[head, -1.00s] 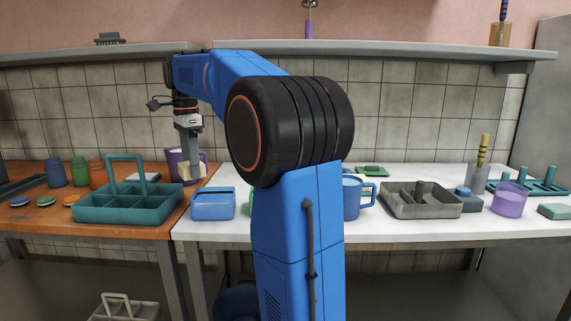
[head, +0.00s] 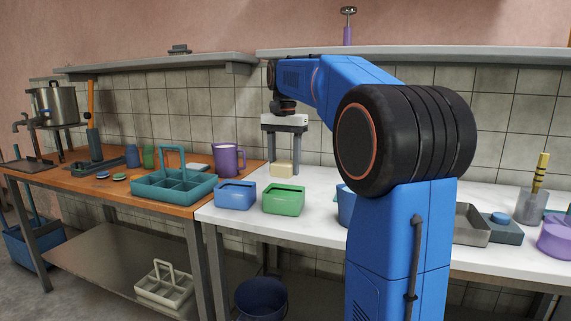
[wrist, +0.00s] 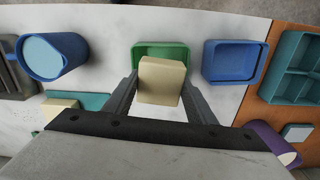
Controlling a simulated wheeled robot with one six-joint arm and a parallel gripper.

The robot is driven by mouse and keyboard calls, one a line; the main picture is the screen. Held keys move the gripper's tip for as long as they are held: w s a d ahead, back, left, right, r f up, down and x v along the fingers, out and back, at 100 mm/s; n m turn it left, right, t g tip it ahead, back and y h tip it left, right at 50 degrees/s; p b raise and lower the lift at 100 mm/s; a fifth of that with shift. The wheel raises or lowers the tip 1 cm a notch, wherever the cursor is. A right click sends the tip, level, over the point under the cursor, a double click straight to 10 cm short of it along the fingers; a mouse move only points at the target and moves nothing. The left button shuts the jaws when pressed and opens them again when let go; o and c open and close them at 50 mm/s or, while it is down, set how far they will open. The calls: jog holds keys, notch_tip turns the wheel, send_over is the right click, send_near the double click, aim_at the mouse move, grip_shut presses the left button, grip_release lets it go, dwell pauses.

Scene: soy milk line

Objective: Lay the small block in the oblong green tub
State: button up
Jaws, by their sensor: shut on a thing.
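The small cream block (head: 284,168) is held between the fingers of my gripper (head: 285,158). It also shows between the fingertips in the wrist view (wrist: 161,81). The oblong green tub (head: 283,206) stands on the white table, in front of and below the block in the head view. In the wrist view the green tub (wrist: 142,49) lies just beyond the block, which covers part of it. The block appears to be above the table, but its exact height is hard to tell.
A blue tub (head: 235,197) stands left of the green tub. A teal divided carrier (head: 173,197) and purple jug (head: 228,160) are farther left. A blue mug (wrist: 56,57) and another cream block (wrist: 61,108) show in the wrist view.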

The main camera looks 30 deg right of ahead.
jog(key=shift+n, duration=0.7)
jog(key=shift+f, duration=0.1)
jog(key=shift+f, duration=3.15)
jog(key=shift+f, duration=0.1)
jog(key=o, duration=0.9)
jog(key=shift+c, duration=0.2)
jog(key=shift+c, duration=0.9)
